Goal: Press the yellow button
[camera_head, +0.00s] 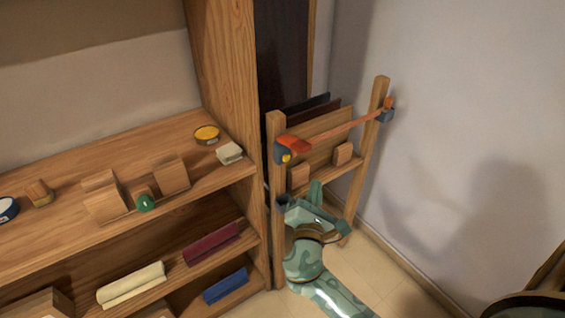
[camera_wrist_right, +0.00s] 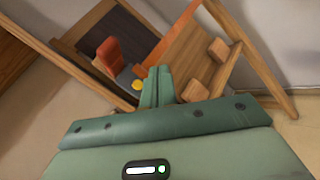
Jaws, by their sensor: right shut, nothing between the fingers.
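The yellow button (camera_head: 286,158) is a small round spot on the dark blue end of an orange bar clamp (camera_head: 292,145), at the left post of a wooden rack. In the right wrist view the yellow button (camera_wrist_right: 137,85) shows just left of my fingertips, beside the orange clamp part (camera_wrist_right: 108,54). My right gripper (camera_head: 315,184) is green, shut and empty. In the head view its fingertips are below and to the right of the button. In the right wrist view the shut fingers (camera_wrist_right: 157,72) point toward the rack. I cannot tell whether they touch anything. My left gripper is not in view.
The wooden rack (camera_head: 372,135) has upright posts and small wooden blocks near my fingers. A wooden shelf (camera_head: 75,232) at left holds a yellow-topped round tin (camera_head: 207,133), blocks and cloth rolls. A plain wall (camera_head: 455,100) bounds the right; some floor shows below.

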